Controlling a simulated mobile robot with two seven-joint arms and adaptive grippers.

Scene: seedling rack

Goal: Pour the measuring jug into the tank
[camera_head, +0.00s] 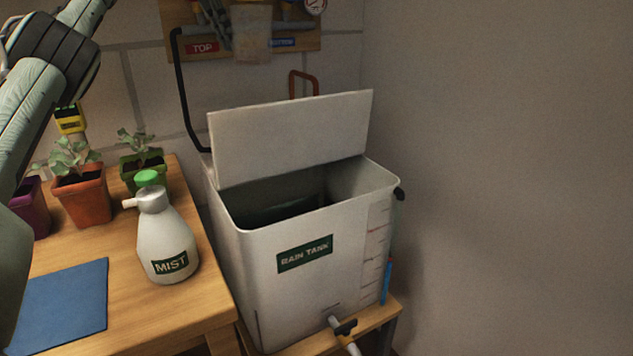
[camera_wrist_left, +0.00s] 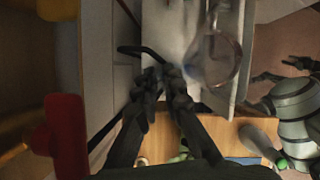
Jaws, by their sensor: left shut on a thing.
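The measuring jug (camera_head: 252,36) is a clear vessel at the top of the head view, in front of the wall board, above and behind the tank's raised lid. My left gripper (camera_head: 214,24) is beside it, shut on it; its dark fingers (camera_wrist_left: 158,84) also show in the wrist view next to the clear jug (camera_wrist_left: 220,62). The grip point and the jug's contents are unclear. The white rain tank (camera_head: 300,285) stands open, its lid (camera_head: 292,135) tilted up at the back. Dark claw-like shapes at the wrist view's right appear to be my right gripper (camera_wrist_left: 297,66); its opening is unclear.
The wooden table (camera_head: 125,315) at left holds a MIST spray bottle (camera_head: 167,235) close to the tank, an orange plant pot (camera_head: 84,197), a green pot (camera_head: 143,172) and a blue mat (camera_head: 62,300). A tap (camera_head: 343,330) sticks out from the tank's front. The right wall is bare.

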